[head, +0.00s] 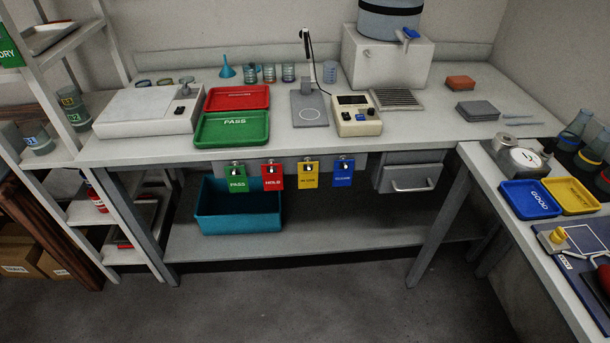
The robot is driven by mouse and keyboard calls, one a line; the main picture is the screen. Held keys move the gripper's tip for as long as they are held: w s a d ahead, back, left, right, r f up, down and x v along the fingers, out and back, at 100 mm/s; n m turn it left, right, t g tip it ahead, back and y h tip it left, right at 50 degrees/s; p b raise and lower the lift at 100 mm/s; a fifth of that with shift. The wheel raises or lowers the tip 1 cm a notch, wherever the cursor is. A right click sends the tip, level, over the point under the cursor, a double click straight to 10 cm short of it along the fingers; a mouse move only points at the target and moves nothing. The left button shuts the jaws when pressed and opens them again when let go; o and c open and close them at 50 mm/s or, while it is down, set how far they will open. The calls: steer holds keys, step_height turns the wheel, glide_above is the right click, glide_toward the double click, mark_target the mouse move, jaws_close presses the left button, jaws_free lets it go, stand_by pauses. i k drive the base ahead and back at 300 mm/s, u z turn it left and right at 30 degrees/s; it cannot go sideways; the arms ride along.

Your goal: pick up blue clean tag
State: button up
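The blue tag (343,174) hangs from a small hook on the front edge of the bench, at the right end of a row of tags. Its white lettering is too small to read surely. To its left hang a yellow tag (308,175), a red HOLD tag (273,177) and a green PASS tag (237,179). The tags hang apart from one another. My gripper is not in view.
A grey drawer (410,178) hangs under the bench right of the blue tag. A teal bin (239,222) stands on the lower shelf (330,236). Green (232,143) and red trays (237,97) lie on the bench. The floor (290,300) in front is clear.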

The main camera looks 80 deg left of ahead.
mark_target(342, 177)
steer(key=u, duration=0.9)
steer(key=i, duration=0.35)
steer(key=u, duration=1.25)
steer(key=k, duration=1.3)
steer(key=u, duration=0.15)
steer(key=i, duration=0.75)
steer(key=u, duration=1.05)
steer(key=i, duration=1.2)
steer(key=z, duration=0.1)
